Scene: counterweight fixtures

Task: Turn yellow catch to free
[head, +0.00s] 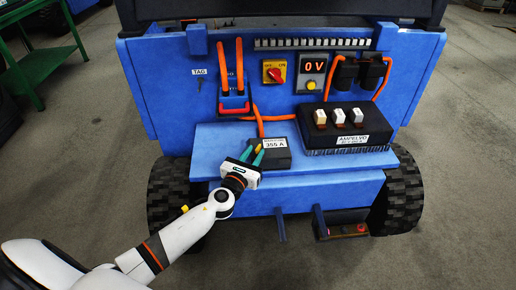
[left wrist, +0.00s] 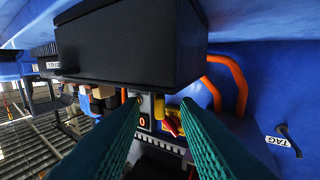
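A small yellow piece (head: 257,148) shows at the left edge of the black box labelled 355 A (head: 269,155), close to my left fingertips. It may be the yellow catch, but it is too small to tell its position. My left gripper (head: 251,155) is open, with its teal fingers apart beside the box's left side. In the left wrist view the fingers (left wrist: 162,108) hold nothing, and the black box (left wrist: 130,45) looms close over them. A yellow-plated switch with a red knob (head: 274,71) is on the upright panel. My right gripper is out of view.
The blue cart's shelf (head: 222,140) is partly clear. Orange cables (head: 259,122) run behind the box to a plug with a red handle (head: 235,106).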

